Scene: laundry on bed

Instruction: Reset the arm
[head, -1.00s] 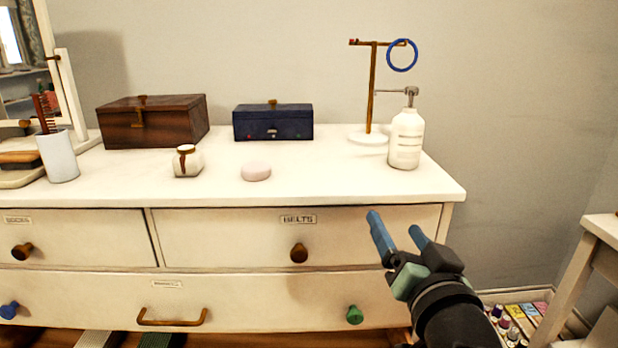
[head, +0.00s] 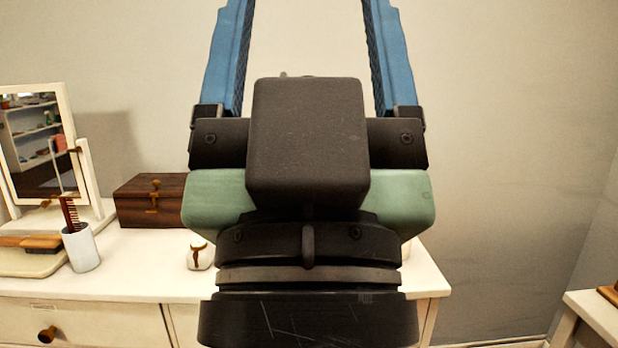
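My gripper (head: 308,40) fills the middle of the head view, very close to the camera and pointing up. Its two blue fingers stand wide apart and only the wall shows between them, so it is open and empty. The fingertips run out of the top of the picture. My gripper and wrist hide the middle and right part of the dresser top, including whatever stands there.
A white dresser (head: 110,270) stands behind my gripper. On it are a mirror (head: 40,145), a cup with a comb (head: 82,250), a brush (head: 28,242), a brown wooden box (head: 150,205) and a small jar (head: 200,255). A white table (head: 598,308) stands at the right.

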